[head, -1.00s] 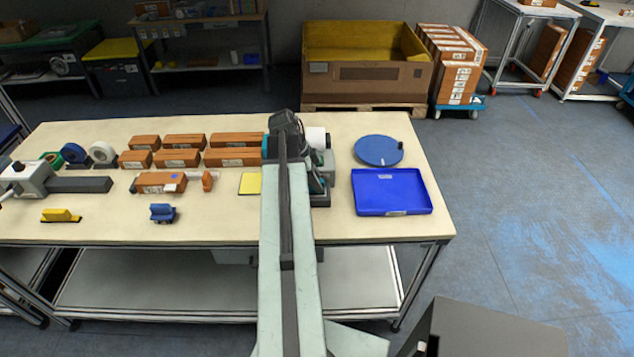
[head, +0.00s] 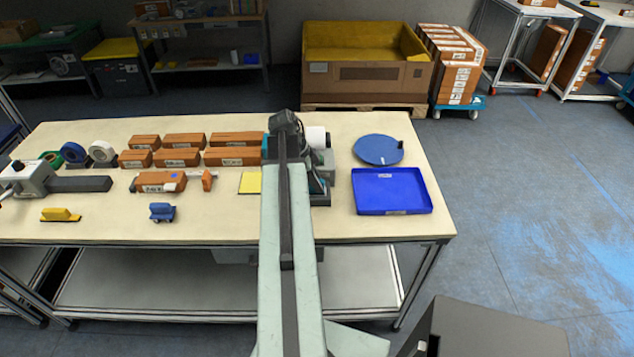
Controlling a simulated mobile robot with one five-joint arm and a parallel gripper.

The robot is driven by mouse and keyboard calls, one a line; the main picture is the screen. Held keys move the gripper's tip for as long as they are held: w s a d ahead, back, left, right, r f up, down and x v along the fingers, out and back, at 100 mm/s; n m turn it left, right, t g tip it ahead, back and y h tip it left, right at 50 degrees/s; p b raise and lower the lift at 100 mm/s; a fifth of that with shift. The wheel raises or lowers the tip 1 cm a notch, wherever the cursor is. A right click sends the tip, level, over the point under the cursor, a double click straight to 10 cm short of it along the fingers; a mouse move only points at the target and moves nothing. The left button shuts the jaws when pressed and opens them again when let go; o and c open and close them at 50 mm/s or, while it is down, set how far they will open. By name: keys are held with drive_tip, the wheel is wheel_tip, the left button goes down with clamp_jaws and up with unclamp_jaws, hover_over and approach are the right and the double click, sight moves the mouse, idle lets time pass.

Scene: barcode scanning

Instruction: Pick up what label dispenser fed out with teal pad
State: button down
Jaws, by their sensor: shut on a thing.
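The label dispenser (head: 328,165) is a grey unit with a white roll (head: 316,138), on the table just right of my arm. Its outlet is hidden behind my arm. My gripper (head: 291,160) is at the dispenser, mostly covered by my own arm. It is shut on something. A bit of teal (head: 265,148) shows at its left side, which looks like the teal pad. I cannot see whether a label is on the pad. A yellow pad tool (head: 61,215) and a blue pad tool (head: 162,212) stand at the table's front left.
A blue tray (head: 392,192) and a round blue disc (head: 379,151) lie right of the dispenser. A yellow square (head: 250,183) lies left of my arm. Several brown boxes (head: 176,158) stand behind an orange-brown box (head: 160,181). The front middle of the table is clear.

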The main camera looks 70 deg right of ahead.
drive_tip(key=shift+a, duration=0.1)
wheel_tip(320, 180, up, 7)
drive_tip(key=p, duration=0.7)
drive_tip(key=shift+f, duration=0.1)
